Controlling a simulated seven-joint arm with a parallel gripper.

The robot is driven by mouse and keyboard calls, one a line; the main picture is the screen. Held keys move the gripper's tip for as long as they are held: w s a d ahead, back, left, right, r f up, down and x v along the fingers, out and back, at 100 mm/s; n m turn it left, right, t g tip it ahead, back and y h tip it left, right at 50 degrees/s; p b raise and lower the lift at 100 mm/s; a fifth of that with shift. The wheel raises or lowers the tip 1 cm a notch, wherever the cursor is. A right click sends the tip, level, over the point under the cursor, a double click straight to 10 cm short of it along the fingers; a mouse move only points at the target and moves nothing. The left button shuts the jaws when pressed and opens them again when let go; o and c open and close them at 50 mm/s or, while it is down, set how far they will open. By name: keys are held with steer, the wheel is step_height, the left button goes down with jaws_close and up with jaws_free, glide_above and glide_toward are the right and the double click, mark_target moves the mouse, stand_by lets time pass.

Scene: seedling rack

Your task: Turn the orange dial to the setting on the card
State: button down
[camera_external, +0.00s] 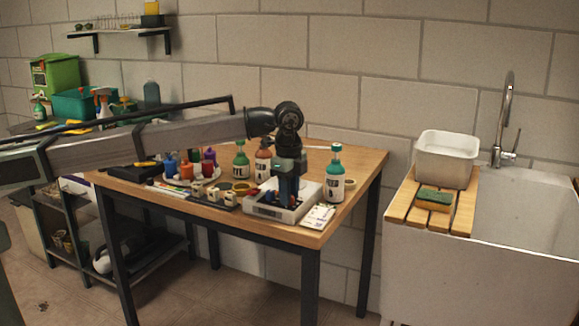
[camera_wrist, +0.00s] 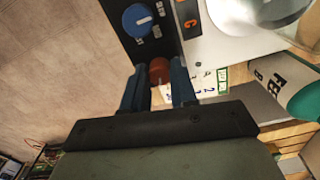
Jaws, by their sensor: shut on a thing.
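In the external view my gripper (camera_external: 287,198) points down over the white device (camera_external: 262,210) at the table's front right. The card (camera_external: 318,216) lies flat just right of the device. A white surface with dark figures and green marks, probably the card, shows beside my finger in the wrist view (camera_wrist: 222,76).
A green-capped bottle (camera_external: 335,178) stands behind the card, and its label shows close in the wrist view. More bottles (camera_external: 241,160) and small colored pots (camera_external: 186,170) stand left of the device. The sink (camera_external: 520,210) is apart on the right.

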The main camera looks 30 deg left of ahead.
steer(key=shift+m, duration=1.1)
steer(key=c, duration=0.9)
jaws_free()
step_height(320, 180, up, 14)
steer(key=shift+f, duration=0.1)
